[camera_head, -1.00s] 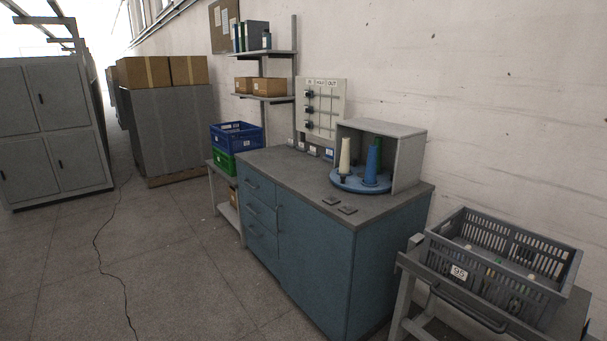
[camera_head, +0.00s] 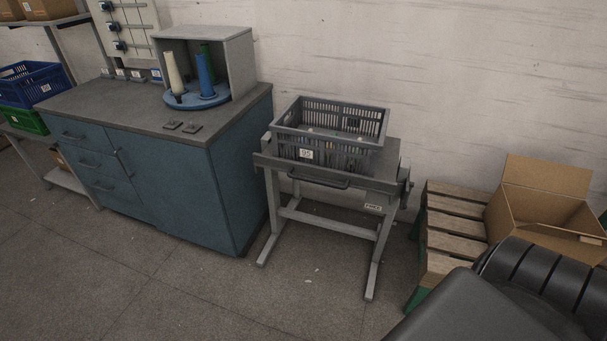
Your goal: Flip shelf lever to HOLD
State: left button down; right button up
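A grey metal stand (camera_head: 289,217) in the middle of the head view carries a grey slotted crate (camera_head: 337,157). A dark bar handle (camera_head: 318,180) runs along the stand's front. A small dark lever-like part (camera_head: 405,190) shows at the right end of its shelf; I cannot tell its setting. A small label (camera_head: 373,206) sits below the shelf on the right, its text too small to read surely. The crate bears a white tag with 95. Neither gripper is in view.
A blue cabinet (camera_head: 182,179) stands left of the stand, with a grey box and cones on a blue turntable (camera_head: 182,101). A wall board (camera_head: 131,37) is cut off above. A wooden pallet (camera_head: 453,224) with an open carton (camera_head: 541,212) stands right. The floor in front is clear.

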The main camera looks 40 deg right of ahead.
aim_at(412, 185)
jog(key=z, duration=2.6)
jog(key=k, duration=0.65)
jog(key=z, duration=1.2)
jog(key=i, duration=1.2)
jog(key=u, duration=0.75)
jog(key=i, duration=0.6)
jog(key=u, duration=0.55)
